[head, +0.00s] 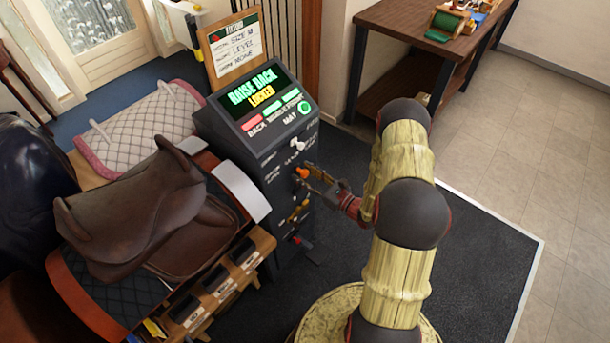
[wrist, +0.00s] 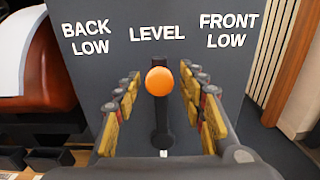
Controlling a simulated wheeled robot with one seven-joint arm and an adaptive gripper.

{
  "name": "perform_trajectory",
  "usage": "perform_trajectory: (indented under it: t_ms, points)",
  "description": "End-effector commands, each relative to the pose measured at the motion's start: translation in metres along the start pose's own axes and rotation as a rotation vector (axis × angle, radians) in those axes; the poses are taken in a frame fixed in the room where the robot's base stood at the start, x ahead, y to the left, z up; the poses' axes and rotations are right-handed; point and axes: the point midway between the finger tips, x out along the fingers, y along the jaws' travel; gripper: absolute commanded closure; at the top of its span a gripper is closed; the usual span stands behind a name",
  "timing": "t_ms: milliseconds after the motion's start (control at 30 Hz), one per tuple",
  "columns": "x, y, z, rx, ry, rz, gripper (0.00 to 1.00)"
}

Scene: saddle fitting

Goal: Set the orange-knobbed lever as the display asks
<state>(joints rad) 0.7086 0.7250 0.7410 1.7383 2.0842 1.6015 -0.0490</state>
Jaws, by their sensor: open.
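The orange knob (wrist: 159,81) tops a dark lever (wrist: 161,125) on the grey console (head: 255,150). In the wrist view the lever stands upright with its knob just below the word LEVEL, between BACK LOW on the left and FRONT LOW on the right. The knob (head: 302,172) also shows on the console front in the head view. My gripper (wrist: 160,76) is open, its yellow-padded fingers on both sides of the lever with visible gaps. My gripper (head: 313,177) reaches the console from the right. The display (head: 256,95) reads RAISE BACK and LOCKED.
A brown saddle (head: 140,210) sits on a stand left of the console. Red and green buttons and a white switch (head: 298,144) are above the lever; a yellow handle (head: 299,211) and a red one (head: 302,242) are below. A framed card (head: 236,48) stands behind.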

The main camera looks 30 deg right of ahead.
Motion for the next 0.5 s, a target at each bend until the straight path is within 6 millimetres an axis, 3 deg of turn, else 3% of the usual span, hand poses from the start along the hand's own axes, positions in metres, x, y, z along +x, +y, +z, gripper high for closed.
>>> perform_trajectory:
  t_ms: [67,500]
  points:
    - [-0.0002,0.0000,0.0001,0.000,0.000,0.000,0.59]
    - [-0.0004,0.0001,0.0000,0.000,0.000,0.000,0.84]
